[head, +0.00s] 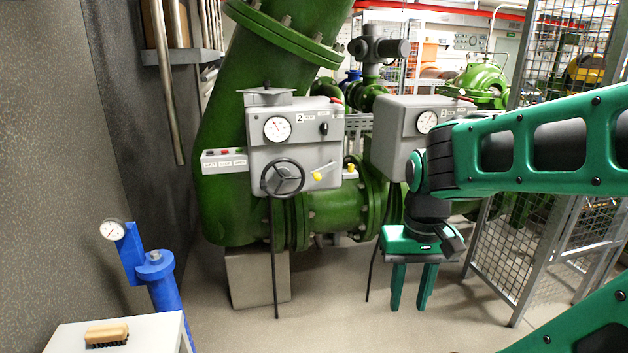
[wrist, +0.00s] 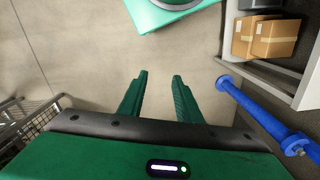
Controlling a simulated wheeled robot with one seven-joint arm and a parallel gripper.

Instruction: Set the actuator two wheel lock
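Actuator two is a grey box (head: 290,148) marked "2" on the green pipework in the head view. It has a round gauge (head: 277,128), a black knob (head: 323,128), a black handwheel (head: 282,177) and a yellow-tipped lever (head: 318,176) at its lower right. Whether this lever is the wheel lock I cannot tell. My gripper (head: 408,305) hangs right of actuator two, pointing down, fingers apart and empty. In the wrist view its fingers (wrist: 161,75) show over bare floor.
A second grey actuator (head: 397,130), marked "3", stands behind my arm. A mesh cage (head: 510,250) is at right. A blue post (head: 165,285) and a table with a brush (head: 106,334) are at lower left. The floor before actuator two is clear.

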